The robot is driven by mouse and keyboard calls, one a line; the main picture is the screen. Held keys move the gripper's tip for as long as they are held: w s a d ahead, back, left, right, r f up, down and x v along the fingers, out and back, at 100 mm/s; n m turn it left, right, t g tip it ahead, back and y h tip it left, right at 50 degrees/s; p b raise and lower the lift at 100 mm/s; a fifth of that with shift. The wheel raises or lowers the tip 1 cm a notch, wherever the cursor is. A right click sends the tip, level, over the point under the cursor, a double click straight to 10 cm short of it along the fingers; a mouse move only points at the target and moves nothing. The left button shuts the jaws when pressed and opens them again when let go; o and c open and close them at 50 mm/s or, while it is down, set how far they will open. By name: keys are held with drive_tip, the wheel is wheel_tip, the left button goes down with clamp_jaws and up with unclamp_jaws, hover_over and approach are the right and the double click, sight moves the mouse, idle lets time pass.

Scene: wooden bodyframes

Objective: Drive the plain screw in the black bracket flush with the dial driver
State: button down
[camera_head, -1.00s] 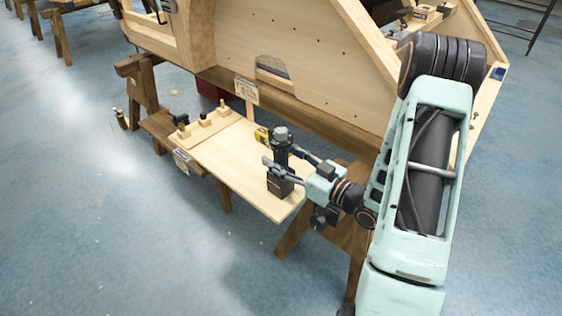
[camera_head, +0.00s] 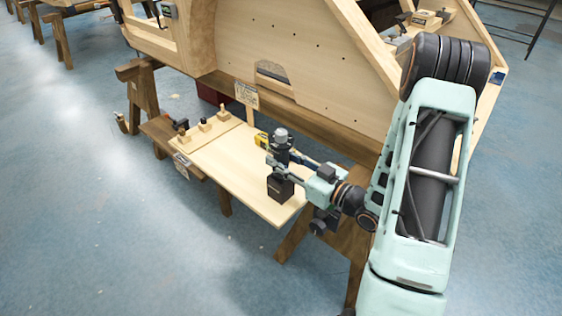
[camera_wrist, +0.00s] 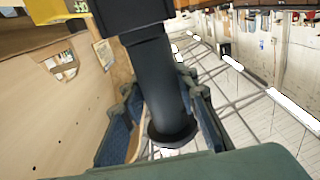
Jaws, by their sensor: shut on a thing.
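My gripper (camera_head: 284,168) is shut on a dark driver (camera_head: 281,146) with a grey round top, held roughly upright over the right part of the wooden board. Its black block-shaped base (camera_head: 281,188) is at the bottom; I cannot tell if it touches the board. In the wrist view, which looks upside down, the driver's black shaft (camera_wrist: 160,85) runs between the fingers (camera_wrist: 167,125), with a flared end at the bottom and the blocky base at the top. I cannot make out the black bracket or plain screw for sure.
The wooden board (camera_head: 225,165) is mostly bare left of the driver. A yellow tool (camera_head: 262,139) lies just behind it. A strip with several small pegs (camera_head: 205,125) runs along the left end. The large wooden bodyframe (camera_head: 300,60) stands close behind, with dark parts (camera_head: 405,17) at upper right.

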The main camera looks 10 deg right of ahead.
sight(281, 132)
wheel_tip(281, 132, up, 9)
drive_tip(key=p, duration=0.3)
drive_tip(key=shift+r, duration=0.15)
wheel_tip(281, 132, up, 10)
drive_tip(key=p, duration=0.7)
drive_tip(key=shift+p, duration=0.3)
